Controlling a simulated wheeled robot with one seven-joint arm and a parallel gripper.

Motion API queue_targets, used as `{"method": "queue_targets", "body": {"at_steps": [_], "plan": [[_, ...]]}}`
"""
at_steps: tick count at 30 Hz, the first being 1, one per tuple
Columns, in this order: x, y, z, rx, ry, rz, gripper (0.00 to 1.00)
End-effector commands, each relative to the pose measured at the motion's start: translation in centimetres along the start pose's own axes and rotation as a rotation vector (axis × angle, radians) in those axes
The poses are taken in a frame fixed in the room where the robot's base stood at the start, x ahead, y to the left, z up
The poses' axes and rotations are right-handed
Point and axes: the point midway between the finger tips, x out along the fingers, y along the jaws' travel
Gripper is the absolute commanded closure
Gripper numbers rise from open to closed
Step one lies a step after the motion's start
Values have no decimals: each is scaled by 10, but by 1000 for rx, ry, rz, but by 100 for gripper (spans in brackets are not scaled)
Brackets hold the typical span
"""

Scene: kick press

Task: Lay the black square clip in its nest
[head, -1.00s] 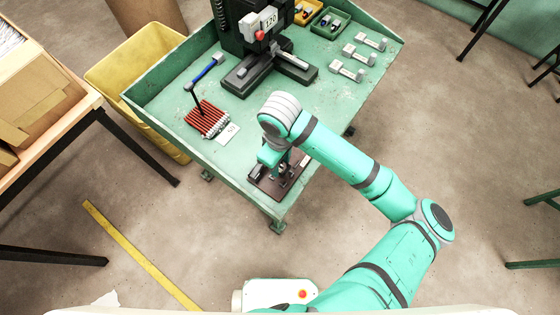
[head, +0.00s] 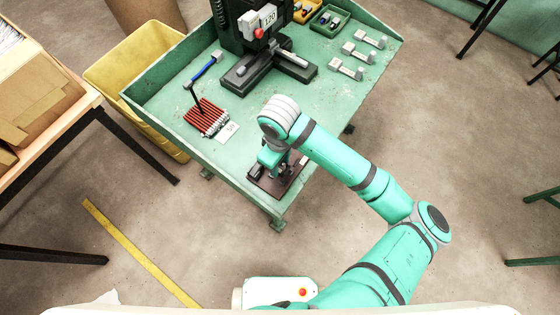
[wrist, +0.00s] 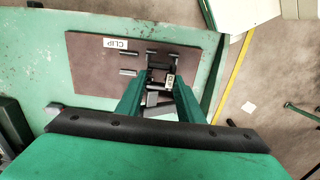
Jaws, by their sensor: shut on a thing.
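A brown board (wrist: 90,75) with a white CLIP label (wrist: 116,43) lies on the green bench under my gripper. It also shows in the head view (head: 294,184), at the bench's near corner. Short dark blocks (wrist: 128,72) stand on it around the nest, which is partly hidden by the fingers. My gripper (wrist: 157,78) points down over the blocks. Its green fingers are shut on a small dark piece (wrist: 152,99), seemingly the black clip; its outline is hard to make out. I cannot tell whether the clip touches the nest.
A black press (head: 262,62) stands at the back of the bench (head: 165,110). Red strips (head: 207,118) and a blue-handled tool (head: 204,71) lie left. Several metal pieces (head: 346,69) and small bins (head: 329,22) are at the right and back. A yellow bin (head: 120,75) stands beside the bench.

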Motion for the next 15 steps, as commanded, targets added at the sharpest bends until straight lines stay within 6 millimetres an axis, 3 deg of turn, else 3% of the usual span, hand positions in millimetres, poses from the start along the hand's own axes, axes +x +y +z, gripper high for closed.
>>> {"method": "queue_targets", "body": {"at_steps": [15], "plan": [[9,0,1,1,-1,-1,88]]}}
